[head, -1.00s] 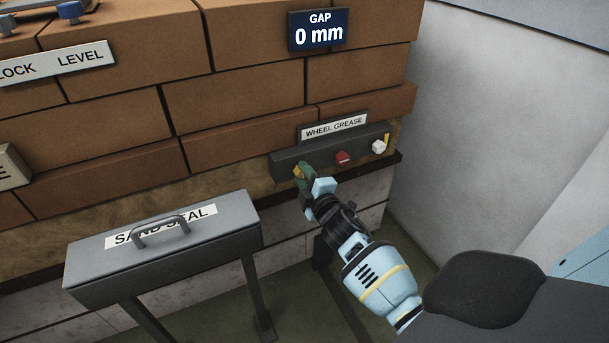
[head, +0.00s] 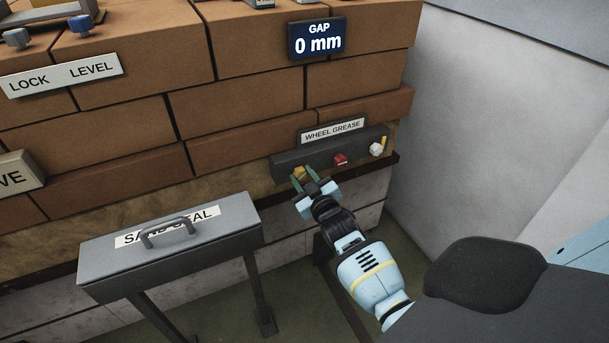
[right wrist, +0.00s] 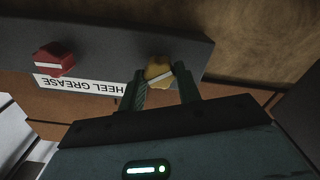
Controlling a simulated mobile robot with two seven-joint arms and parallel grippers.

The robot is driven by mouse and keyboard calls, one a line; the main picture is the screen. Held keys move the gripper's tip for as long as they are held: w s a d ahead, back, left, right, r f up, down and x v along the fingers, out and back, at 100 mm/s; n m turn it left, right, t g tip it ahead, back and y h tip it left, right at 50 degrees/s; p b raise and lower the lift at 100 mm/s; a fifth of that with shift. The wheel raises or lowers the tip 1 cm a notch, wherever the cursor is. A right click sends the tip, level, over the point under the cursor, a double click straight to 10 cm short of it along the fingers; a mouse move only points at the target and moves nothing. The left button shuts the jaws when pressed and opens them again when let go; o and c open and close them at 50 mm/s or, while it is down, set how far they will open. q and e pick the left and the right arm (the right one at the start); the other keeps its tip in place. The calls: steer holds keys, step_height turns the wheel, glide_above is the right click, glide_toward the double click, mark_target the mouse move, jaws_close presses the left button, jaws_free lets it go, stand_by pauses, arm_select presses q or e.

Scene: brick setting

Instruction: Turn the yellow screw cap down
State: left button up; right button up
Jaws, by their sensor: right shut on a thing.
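The yellow screw cap (head: 299,173) sits at the left end of a dark grey bar (head: 318,157) under the WHEEL GREASE label (head: 333,131). My right gripper (head: 305,175) is at the cap, its green fingers on either side of it. In the right wrist view the yellow cap (right wrist: 158,71) shows a pale stripe across its face and lies between the fingertips (right wrist: 161,78), which are shut on it. The fingers partly hide the cap in the head view. My left gripper is not in view.
A red cap (head: 340,160) and a white cap (head: 376,149) sit farther right on the bar. A grey SAND SEAL box (head: 100,262) with a handle stands at lower left. A display (head: 317,39) reads GAP 0 mm. A grey wall (head: 490,120) stands at right.

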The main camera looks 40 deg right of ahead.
steer(key=shift+r+m+p, duration=0.1)
steer(key=shift+m+p, duration=0.25)
steer(key=shift+m, duration=0.65)
steer(key=shift+m+p, duration=0.35)
steer(key=shift+m, duration=0.75)
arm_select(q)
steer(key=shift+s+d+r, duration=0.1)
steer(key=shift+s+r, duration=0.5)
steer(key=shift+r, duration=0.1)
arm_select(e)
steer(key=shift+m, duration=1.1)
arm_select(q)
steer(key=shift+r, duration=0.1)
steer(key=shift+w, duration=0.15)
arm_select(e)
steer(key=o, duration=1)
steer(key=shift+c, duration=0.2)
